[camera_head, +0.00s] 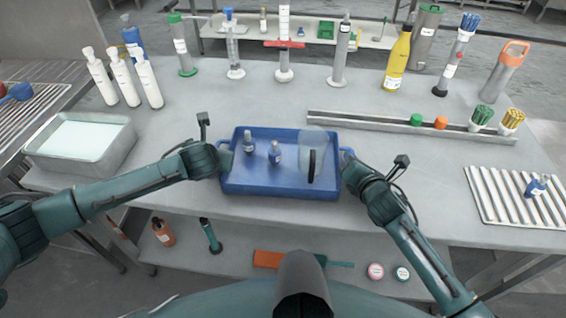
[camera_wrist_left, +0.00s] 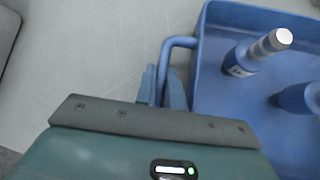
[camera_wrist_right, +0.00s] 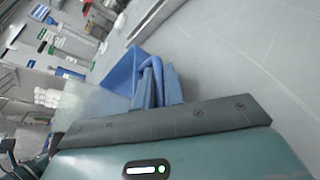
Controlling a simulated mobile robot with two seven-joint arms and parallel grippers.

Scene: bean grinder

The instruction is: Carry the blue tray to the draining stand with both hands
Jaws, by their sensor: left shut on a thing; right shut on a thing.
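The blue tray (camera_head: 280,190) is in front of me at the table's near edge. I cannot tell whether it rests on the table or hangs just above it. In it stand two small blue-labelled bottles (camera_head: 248,142) and a clear round thing with a black oval part (camera_head: 312,165). My left gripper (camera_head: 224,152) is shut on the tray's left handle, which shows in the left wrist view (camera_wrist_left: 168,55). A ribbed white rack (camera_head: 490,195) at the right looks like the draining stand.
A small blue bottle (camera_head: 537,187) stands on the rack. A metal rail (camera_head: 370,123) with colored caps lies behind the tray. A grey basin (camera_head: 80,155) and white bottles (camera_head: 122,80) stand at the left. Table between tray and rack is clear.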

